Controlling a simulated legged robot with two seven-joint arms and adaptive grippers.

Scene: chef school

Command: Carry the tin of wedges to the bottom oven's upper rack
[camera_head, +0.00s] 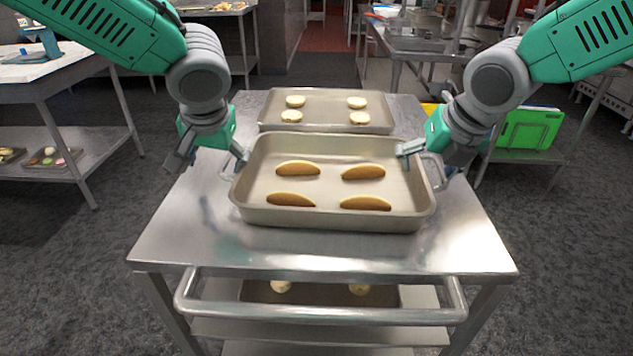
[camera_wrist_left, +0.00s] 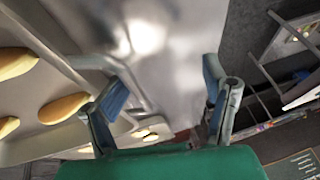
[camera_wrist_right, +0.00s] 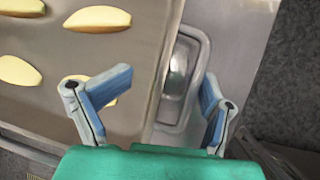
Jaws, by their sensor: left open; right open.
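A deep metal tin (camera_head: 335,218) with several brown-edged wedges (camera_head: 298,168) sits on top of a steel trolley (camera_head: 165,235). My left gripper (camera_head: 212,165) is open at the tin's left end. In the left wrist view its fingers (camera_wrist_left: 165,105) are spread, one over the tin's rim and one outside over the trolley top. My right gripper (camera_head: 428,165) is open at the tin's right end. In the right wrist view its fingers (camera_wrist_right: 150,100) are spread either side of the tin's looped handle (camera_wrist_right: 182,75). No oven is in view.
A shallower tray (camera_head: 325,97) with several pale rounds stands right behind the tin. The trolley's push bar (camera_head: 320,316) is at the front, with another tray (camera_head: 320,294) on a shelf below. Steel tables (camera_head: 60,105) stand at left and back right. Grey floor is clear on both sides.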

